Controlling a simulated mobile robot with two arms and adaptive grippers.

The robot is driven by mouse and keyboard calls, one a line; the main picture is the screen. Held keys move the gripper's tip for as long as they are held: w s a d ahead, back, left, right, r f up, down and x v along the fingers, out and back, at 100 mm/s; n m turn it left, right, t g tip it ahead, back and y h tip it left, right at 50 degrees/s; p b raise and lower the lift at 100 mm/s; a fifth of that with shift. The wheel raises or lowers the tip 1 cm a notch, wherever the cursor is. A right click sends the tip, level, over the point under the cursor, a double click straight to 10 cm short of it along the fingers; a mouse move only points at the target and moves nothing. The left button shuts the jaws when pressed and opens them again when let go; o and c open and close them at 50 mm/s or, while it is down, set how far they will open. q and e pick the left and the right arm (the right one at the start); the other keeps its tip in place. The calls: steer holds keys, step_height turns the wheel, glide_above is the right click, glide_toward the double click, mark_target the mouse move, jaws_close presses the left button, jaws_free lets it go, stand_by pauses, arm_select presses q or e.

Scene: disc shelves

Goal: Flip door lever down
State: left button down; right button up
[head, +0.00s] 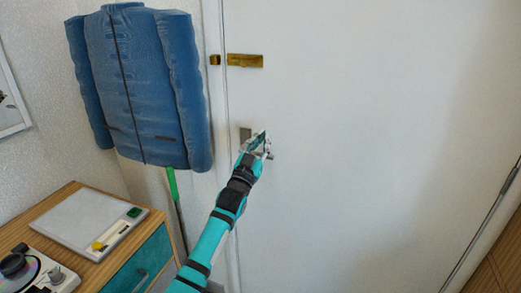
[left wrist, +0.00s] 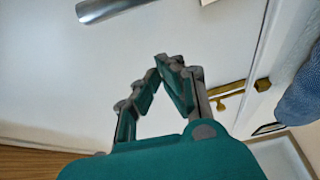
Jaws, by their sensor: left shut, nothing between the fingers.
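The white door (head: 370,120) fills the middle and right of the head view. A grey plate (head: 245,133) on its left edge sits just behind my left gripper (head: 264,140), which hides most of the lever there. In the left wrist view a silver metal lever (left wrist: 108,9) shows at the top left, apart from the fingertips. My left gripper (left wrist: 163,62) is shut with nothing in it, its fingertips meeting in front of the door. Whether it touches the lever or plate in the head view I cannot tell. My right gripper is in no view.
A brass latch (head: 245,61) is higher on the door, and also shows in the left wrist view (left wrist: 226,92). A blue jacket (head: 140,90) hangs left of the door. A wooden cabinet (head: 45,212) with a white device (head: 88,222) stands at the lower left.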

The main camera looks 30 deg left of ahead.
mark_target(261, 154)
arm_select(q)
steer(key=f, duration=0.4)
steer(key=shift+s+a+f, duration=0.1)
steer(key=shift+a, duration=0.2)
steer(key=shift+f+m+h, duration=0.25)
steer(key=shift+m+h, duration=0.15)
steer(key=shift+m, duration=0.1)
steer(key=shift+f+m, duration=0.15)
steer(key=shift+m, duration=0.15)
